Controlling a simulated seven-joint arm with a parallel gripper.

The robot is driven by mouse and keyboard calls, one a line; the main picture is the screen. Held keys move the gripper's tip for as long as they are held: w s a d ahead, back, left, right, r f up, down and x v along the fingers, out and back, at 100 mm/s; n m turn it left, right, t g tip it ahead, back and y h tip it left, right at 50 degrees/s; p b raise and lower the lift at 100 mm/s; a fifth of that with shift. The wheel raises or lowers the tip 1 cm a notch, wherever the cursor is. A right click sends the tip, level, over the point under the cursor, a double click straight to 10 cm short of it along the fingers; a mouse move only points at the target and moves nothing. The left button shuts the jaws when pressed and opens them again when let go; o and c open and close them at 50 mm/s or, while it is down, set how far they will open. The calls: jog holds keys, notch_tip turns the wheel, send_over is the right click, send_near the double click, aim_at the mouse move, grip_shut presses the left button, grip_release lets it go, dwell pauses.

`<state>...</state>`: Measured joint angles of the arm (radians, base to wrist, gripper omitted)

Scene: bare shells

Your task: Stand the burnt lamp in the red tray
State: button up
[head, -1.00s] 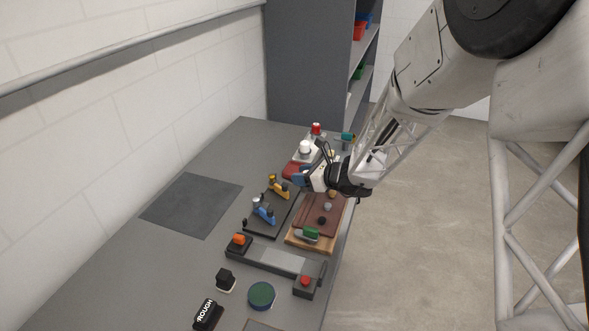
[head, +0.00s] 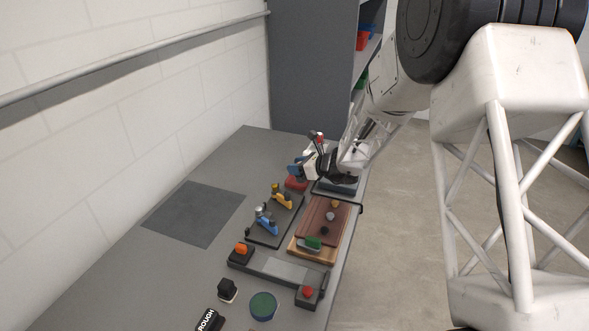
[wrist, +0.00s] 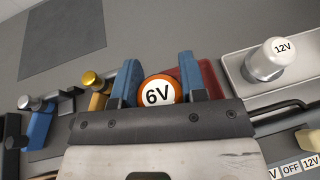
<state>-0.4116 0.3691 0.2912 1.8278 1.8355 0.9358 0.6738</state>
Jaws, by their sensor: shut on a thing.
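My gripper (wrist: 158,82) has blue fingers and is shut on a round lamp (wrist: 158,93) with an orange rim and a white top marked 6V. The red tray (wrist: 208,78) shows behind and to the right of the lamp, partly hidden by the right finger. In the head view my gripper (head: 300,168) is just above the red tray (head: 296,184); the held lamp cannot be made out there. I cannot tell whether the lamp touches the tray. Whether it is burnt does not show.
A silver 12V lamp (wrist: 268,60) stands in a grey tray (wrist: 235,72) on the right. Blue (head: 265,222) and yellow (head: 281,197) clamp-like fixtures stand left of a wooden board (head: 318,250). A dark mat (head: 195,214) lies on clear table at left.

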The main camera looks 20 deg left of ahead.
jog(key=shift+w+a+f, duration=0.1)
jog(key=shift+w+a, duration=0.5)
jog(key=shift+w, duration=0.35)
jog(key=shift+w+a+f, duration=0.1)
jog(key=shift+w+a, duration=0.45)
jog(key=shift+w, duration=0.4)
jog(key=shift+f, duration=1.75)
jog(key=shift+f, duration=0.15)
jog(key=o, duration=0.9)
jog(key=shift+d+r, duration=0.15)
jog(key=shift+r, duration=0.05)
jog(key=v, duration=1.1)
jog(key=shift+s+d+r, duration=0.15)
jog(key=shift+d, duration=0.15)
